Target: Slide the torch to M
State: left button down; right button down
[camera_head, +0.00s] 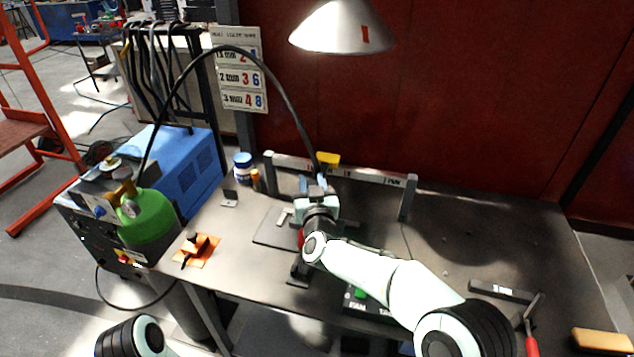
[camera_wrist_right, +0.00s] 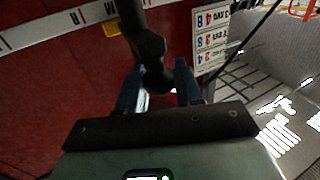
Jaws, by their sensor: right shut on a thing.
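The torch (camera_wrist_right: 150,45) is a dark, rounded tool that stands between my right gripper's two fingers in the right wrist view. My right gripper (camera_wrist_right: 157,85) is shut on it. In the head view the same gripper (camera_head: 316,184) is at the pale rail (camera_head: 372,176) above the table, and it mostly hides the torch. A black hose (camera_head: 285,88) arches down to it. In the right wrist view the lettered rail (camera_wrist_right: 50,27) shows an M close to the torch, left of it. A yellow block (camera_head: 328,159) is by the rail. My left gripper is out of view.
A green cylinder (camera_head: 148,218) and a blue machine (camera_head: 180,165) stand at the left. An orange piece (camera_head: 196,248) lies on the table's left part. A lamp shade (camera_head: 340,30) hangs above. The table's right middle (camera_head: 470,235) is mostly clear.

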jog(key=shift+w+d+r, duration=0.1)
jog(key=shift+d+r, duration=0.1)
jog(key=shift+r, duration=0.2)
jog(key=c, duration=0.8)
grip_release()
jog(key=shift+f, duration=0.1)
jog(key=shift+f, duration=0.1)
jog(key=shift+s+f, duration=0.1)
jog(key=shift+s, duration=0.45)
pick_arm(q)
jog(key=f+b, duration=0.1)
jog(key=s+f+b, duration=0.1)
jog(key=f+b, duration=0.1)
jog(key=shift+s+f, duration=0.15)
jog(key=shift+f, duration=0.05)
pick_arm(e)
jog(key=s, duration=0.4)
jog(key=s+d, duration=0.1)
jog(key=s, duration=0.7)
jog(key=shift+s+d, duration=0.15)
jog(key=shift+d, duration=0.1)
